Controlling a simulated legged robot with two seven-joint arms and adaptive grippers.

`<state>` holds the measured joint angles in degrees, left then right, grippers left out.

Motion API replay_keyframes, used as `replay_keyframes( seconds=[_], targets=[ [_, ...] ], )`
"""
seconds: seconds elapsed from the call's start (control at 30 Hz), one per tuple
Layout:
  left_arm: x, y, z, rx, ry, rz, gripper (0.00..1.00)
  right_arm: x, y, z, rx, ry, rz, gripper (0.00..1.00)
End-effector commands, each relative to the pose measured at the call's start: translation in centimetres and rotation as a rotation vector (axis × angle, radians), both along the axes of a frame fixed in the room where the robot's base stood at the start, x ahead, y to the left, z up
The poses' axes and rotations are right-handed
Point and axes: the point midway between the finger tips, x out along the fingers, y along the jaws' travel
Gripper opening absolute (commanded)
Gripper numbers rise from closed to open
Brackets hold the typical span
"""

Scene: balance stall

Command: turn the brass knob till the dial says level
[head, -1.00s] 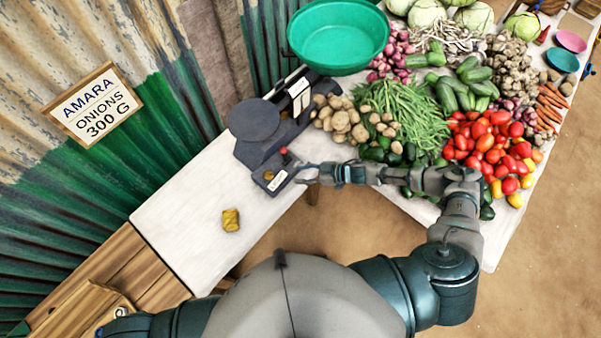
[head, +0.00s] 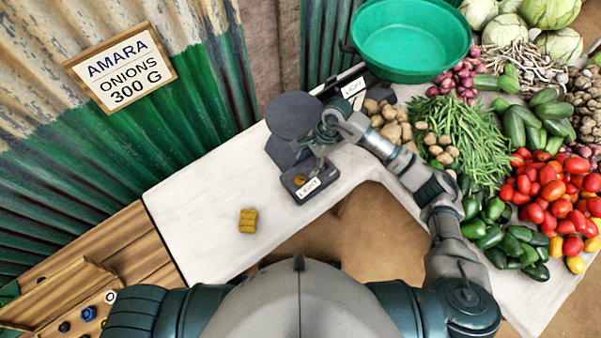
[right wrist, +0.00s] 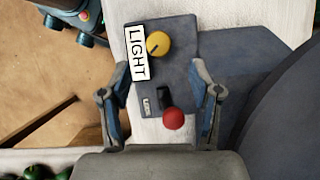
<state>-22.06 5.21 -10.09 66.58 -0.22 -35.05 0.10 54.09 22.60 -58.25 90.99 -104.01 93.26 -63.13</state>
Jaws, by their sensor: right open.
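The dark scale (head: 290,145) stands on the white table, with a round pan (head: 293,117) on top. Its front panel shows in the right wrist view (right wrist: 190,95). The brass knob (right wrist: 157,44) is a yellow disc with a dark slot, beside a white label (right wrist: 137,53) reading LIGHT. A red ball-topped lever (right wrist: 173,118) sits nearer the gripper. My right gripper (right wrist: 160,95) is open above the panel, its fingers on either side of it, apart from the knob. In the head view my right gripper (head: 318,160) partly covers the scale. My left gripper is not in view.
A yellow block (head: 248,220) lies on the table (head: 205,195) to the left. A green basin (head: 410,40) stands behind the scale. Potatoes (head: 392,125), green beans (head: 455,135) and tomatoes (head: 550,190) crowd the right. A sign (head: 121,67) on the wall reads AMARA ONIONS 300 G.

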Motion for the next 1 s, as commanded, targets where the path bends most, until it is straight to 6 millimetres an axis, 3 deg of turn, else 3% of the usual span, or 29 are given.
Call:
replay_keyframes(
  seconds=[0.5, 0.83, 1.0],
  targets=[
    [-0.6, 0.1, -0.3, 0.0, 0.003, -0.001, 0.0, -1.3, 2.2, -6.4, -0.007, -0.006, 0.009, 0.63],
    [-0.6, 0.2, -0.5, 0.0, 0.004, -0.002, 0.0, -1.3, 2.3, -6.9, -0.007, -0.007, 0.009, 0.63],
    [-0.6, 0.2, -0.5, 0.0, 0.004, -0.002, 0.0, -1.3, 2.3, -6.9, -0.007, -0.007, 0.008, 0.21]
  ],
)
